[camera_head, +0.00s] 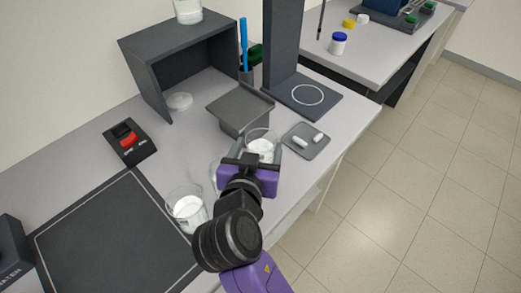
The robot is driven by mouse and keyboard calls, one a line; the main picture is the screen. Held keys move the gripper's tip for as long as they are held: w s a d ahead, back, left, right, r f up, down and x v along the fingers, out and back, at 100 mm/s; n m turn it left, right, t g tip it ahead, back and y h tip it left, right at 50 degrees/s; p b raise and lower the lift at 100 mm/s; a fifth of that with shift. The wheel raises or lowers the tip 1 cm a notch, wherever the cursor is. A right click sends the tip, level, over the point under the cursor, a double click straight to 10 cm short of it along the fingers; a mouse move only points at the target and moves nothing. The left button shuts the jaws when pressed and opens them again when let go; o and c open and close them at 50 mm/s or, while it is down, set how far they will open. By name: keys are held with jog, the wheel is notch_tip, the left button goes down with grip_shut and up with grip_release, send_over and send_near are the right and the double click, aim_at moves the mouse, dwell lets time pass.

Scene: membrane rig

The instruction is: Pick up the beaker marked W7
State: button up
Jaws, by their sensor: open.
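My gripper (252,160) is open, with its purple body over the front part of the bench. A clear glass beaker with white contents (261,147) is just beyond the fingertips and partly hidden by them. I cannot tell whether the fingers are around it or only near it. A second beaker with white contents (187,209) stands to the left of my wrist, at the edge of the dark mat. Part of another clear glass piece (215,172) shows just left of my gripper, mostly hidden. A further beaker (188,12) stands on the dark shelf box. I cannot read W7 on any of them.
Behind the gripper is a grey raised platform (240,105). A tray with white pieces (306,140) lies to its right, near the bench edge. A dark stand (285,50), the shelf box (160,50) and a red-switch box (130,142) stand around. The dark mat (110,240) looks clear.

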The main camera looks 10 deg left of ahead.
jog(key=shift+x, duration=0.75)
jog(key=shift+c, duration=0.4)
grip_shut()
jog(key=shift+r, duration=0.1)
